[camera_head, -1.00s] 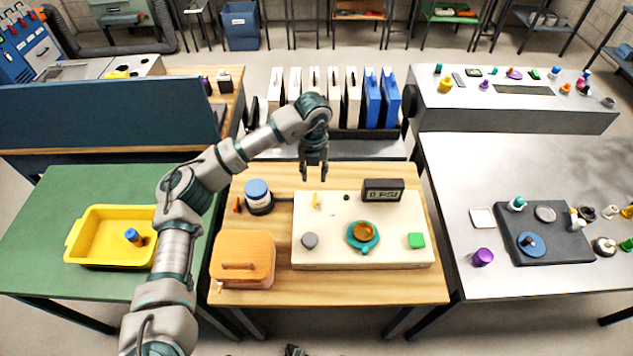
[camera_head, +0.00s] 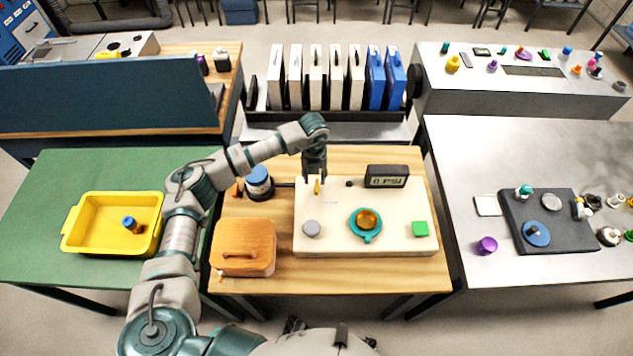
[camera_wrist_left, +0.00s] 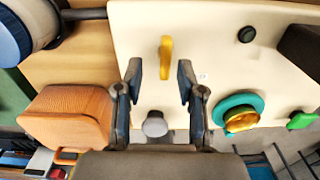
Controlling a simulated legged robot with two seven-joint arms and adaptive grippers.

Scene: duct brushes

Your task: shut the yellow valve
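The yellow valve (camera_head: 317,187) is a small lever handle on the cream panel (camera_head: 330,247), near its back left corner. In the wrist view the yellow valve (camera_wrist_left: 166,57) points lengthwise between my fingers, just ahead of them. My left gripper (camera_head: 314,177) hangs down over the valve, which it partly covers in the head view. In the wrist view the left gripper (camera_wrist_left: 160,73) is open, with a finger to each side of the handle and no contact visible. My right gripper does not show.
A gauge display (camera_head: 387,177) reads "0 PSI" at the panel's back. A grey knob (camera_head: 311,229), a teal-rimmed amber piece (camera_head: 366,221) and a green button (camera_head: 420,229) are on the panel. A blue-lidded jar (camera_head: 258,181) and an orange box (camera_head: 243,247) stand left.

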